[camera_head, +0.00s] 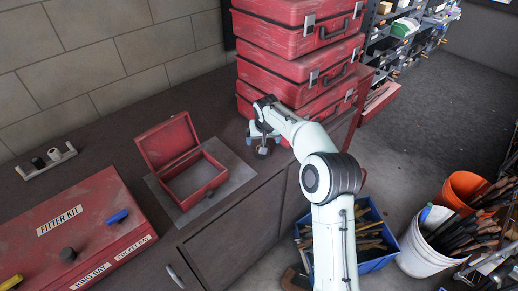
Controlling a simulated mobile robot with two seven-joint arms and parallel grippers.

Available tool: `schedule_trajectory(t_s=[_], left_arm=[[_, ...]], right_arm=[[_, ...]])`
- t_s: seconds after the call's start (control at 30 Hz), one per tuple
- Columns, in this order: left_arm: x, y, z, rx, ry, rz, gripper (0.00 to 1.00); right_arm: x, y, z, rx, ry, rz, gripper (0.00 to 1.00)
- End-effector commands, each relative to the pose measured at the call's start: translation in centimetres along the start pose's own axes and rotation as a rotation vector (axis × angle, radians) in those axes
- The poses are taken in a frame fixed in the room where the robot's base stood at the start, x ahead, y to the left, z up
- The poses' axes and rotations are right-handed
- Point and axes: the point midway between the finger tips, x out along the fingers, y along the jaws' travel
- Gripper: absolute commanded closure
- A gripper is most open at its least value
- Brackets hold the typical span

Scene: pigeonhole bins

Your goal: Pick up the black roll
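A small black roll (38,162) stands on a pale holder (45,165) near the wall at the left, beside a white roll (54,154). My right gripper (263,139) is at the counter's far end, by the stacked red cases, well right of both black things. Its fingers look apart, with a small dark grey piece between or below them that I cannot make out. My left gripper is out of view.
An open red box (207,193) lies on a grey mat mid-counter. The fitter kit box (98,203) carries blue and yellow items. Red cases (290,68) are stacked at the back. A blue bin (376,262) and buckets stand on the floor.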

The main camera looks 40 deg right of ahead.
Motion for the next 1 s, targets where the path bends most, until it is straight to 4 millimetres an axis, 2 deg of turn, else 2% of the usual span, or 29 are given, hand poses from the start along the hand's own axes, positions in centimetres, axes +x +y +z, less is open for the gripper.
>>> schedule_trajectory(t_s=[0.03,0.2,0.47,0.7,0.83,1.0], left_arm=[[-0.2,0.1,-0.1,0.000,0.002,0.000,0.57],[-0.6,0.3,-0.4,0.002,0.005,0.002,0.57],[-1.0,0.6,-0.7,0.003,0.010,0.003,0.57],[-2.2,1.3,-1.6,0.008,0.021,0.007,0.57],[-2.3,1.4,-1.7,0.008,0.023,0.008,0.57],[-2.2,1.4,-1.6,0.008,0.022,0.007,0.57]], right_arm=[[1.2,0.0,-0.1,0.001,-0.002,0.001,0.03],[3.9,-0.1,-0.1,0.001,-0.001,-0.001,0.03],[5.9,-0.1,-0.2,0.001,-0.001,-0.001,0.03],[9.3,-0.1,-0.6,0.001,0.001,-0.002,0.03],[10.2,-0.1,-0.5,0.001,0.001,-0.003,0.03],[10.2,0.0,-0.4,0.001,0.001,-0.002,0.03]])
